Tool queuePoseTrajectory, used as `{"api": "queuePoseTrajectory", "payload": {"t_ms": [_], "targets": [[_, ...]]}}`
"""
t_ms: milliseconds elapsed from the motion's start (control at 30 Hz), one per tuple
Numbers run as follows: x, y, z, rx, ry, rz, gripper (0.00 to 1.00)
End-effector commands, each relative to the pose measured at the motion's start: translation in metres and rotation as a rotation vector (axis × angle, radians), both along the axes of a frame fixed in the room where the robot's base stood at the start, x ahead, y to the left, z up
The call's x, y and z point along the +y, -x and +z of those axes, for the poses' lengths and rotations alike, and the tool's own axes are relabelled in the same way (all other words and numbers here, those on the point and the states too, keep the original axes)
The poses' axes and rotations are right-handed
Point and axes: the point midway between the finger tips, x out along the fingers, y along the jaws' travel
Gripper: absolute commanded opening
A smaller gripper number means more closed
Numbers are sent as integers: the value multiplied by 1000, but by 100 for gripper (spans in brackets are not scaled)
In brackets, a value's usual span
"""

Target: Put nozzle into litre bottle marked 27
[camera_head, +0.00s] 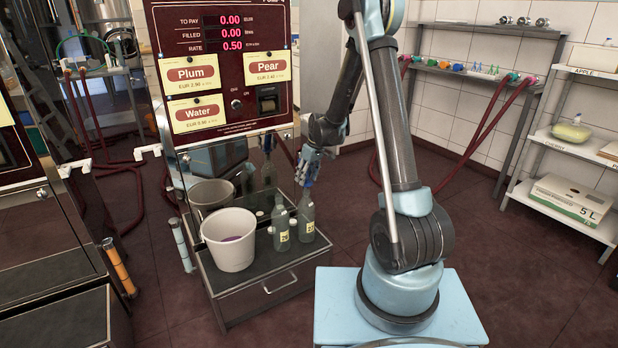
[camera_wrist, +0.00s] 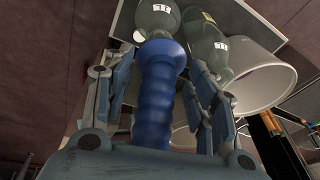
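My gripper (camera_head: 307,172) points down above the right bottle (camera_head: 306,218). The nozzle's far end meets the near bottle (camera_wrist: 158,15) in that view; I cannot tell whether the spout is inside the neck. A second grey-green bottle (camera_head: 280,222) stands upright to the left; it also shows in the wrist view (camera_wrist: 212,40). Both bottles carry small number labels; the right one seems to read 27, but the digits are small.
A white bucket (camera_head: 229,240) stands left of the bottles on the dark pump shelf (camera_head: 278,262). The pump panel (camera_head: 225,70), with Plum, Pear and Water signs, rises behind and reads 0.00 filled. Red hoses (camera_head: 490,125) hang at the back right.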

Motion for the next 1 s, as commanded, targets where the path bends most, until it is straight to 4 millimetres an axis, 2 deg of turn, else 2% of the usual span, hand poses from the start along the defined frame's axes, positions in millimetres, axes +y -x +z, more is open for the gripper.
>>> {"api": "queuePoseTrajectory", "payload": {"t_ms": [367,1000], "targets": [[-2,1,7,0,0,0,52],[-22,6,95,1,0,0,52]]}}
